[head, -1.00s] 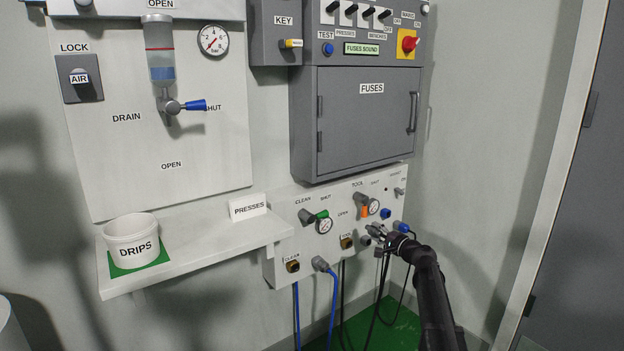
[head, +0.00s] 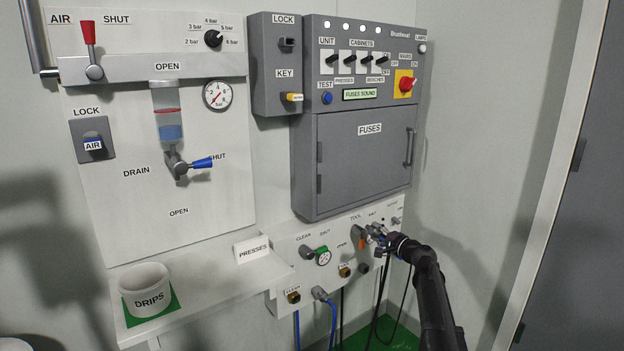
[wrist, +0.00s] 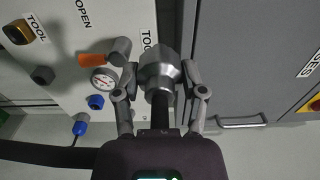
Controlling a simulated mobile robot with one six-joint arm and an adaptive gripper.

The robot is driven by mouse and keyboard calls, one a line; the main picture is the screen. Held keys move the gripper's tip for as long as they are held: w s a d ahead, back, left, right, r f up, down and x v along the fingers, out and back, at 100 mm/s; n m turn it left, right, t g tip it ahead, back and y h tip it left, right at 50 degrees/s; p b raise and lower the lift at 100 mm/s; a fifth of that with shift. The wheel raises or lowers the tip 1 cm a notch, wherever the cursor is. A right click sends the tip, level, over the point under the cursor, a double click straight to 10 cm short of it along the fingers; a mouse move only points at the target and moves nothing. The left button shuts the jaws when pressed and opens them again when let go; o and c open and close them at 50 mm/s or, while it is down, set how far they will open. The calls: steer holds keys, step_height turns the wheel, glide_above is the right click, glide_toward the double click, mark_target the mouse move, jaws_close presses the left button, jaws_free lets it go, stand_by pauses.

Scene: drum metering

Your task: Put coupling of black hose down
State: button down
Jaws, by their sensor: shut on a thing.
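My gripper (head: 377,234) is in front of the right part of the white outlet panel (head: 283,243), by the TOOL controls. In the wrist view the gripper (wrist: 161,80) is shut on the grey metal coupling (wrist: 158,72), with a finger on each side. A short length of black hose (wrist: 160,112) runs from the coupling back toward the palm. In the head view a black hose (head: 382,283) hangs below the gripper. The brass TOOL outlet (wrist: 17,32) and a dark round fitting (wrist: 42,76) are to the left, apart from the coupling.
The orange TOOL lever (wrist: 92,60) and gauge (wrist: 104,80) are close beside the left finger. The fuse cabinet (head: 367,165) overhangs just above. A blue hose (head: 332,325) is at the lower panel. The shelf (head: 215,285) holds a DRIPS pot (head: 147,291) and PRESSES sign (head: 252,247).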

step_height(320, 180, up, 29)
steer(key=p, duration=2.8)
steer(key=shift+r, duration=0.15)
steer(key=shift+d, duration=0.1)
